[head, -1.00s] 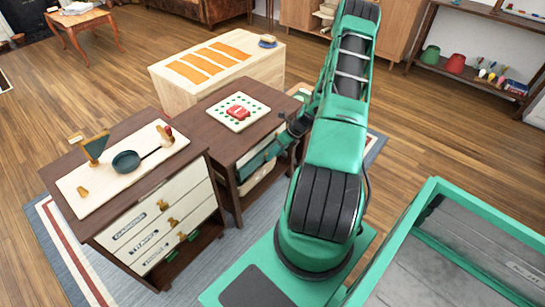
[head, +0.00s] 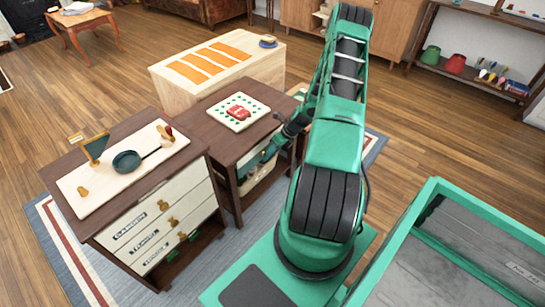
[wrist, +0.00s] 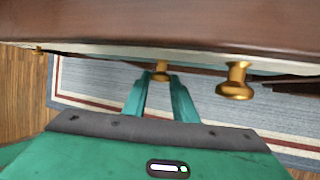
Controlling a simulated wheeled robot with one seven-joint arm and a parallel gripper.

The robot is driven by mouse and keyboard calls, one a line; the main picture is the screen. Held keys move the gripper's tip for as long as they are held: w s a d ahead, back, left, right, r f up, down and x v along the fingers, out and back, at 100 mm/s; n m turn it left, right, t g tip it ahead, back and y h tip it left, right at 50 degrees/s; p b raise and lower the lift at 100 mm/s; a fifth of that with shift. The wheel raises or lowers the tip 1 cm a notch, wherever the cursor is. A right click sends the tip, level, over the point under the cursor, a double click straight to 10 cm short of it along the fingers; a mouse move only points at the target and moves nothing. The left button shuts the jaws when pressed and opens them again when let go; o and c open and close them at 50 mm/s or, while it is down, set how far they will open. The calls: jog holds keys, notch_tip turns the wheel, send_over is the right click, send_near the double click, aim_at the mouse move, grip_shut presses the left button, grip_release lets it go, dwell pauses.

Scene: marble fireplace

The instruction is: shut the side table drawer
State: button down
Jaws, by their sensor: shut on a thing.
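The side table (head: 190,115) is dark brown and stands in the middle of the head view. A pale drawer front (head: 248,157) lies under its top on the right side, partly hidden by my arm. In the wrist view, the front shows as a thin pale strip (wrist: 110,51) below the brown top. My gripper (wrist: 160,82) has its two green fingers on either side of a brass knob (wrist: 161,70) and is shut on it. My gripper also shows at the drawer front in the head view (head: 268,152). I cannot tell how far out the drawer is.
A second brass knob (wrist: 235,82) sits to the right of my fingers. A patterned board with a red item (head: 238,112) lies on the side table. A labelled drawer cabinet (head: 135,205) stands at the left, a pale wooden chest (head: 215,68) behind.

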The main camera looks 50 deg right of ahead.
jog(key=shift+w, duration=1.05)
jog(key=c, duration=1.4)
grip_release()
jog(key=shift+c, duration=0.2)
jog(key=v, duration=1)
jog(key=shift+r, duration=0.4)
jog(key=shift+s, duration=0.1)
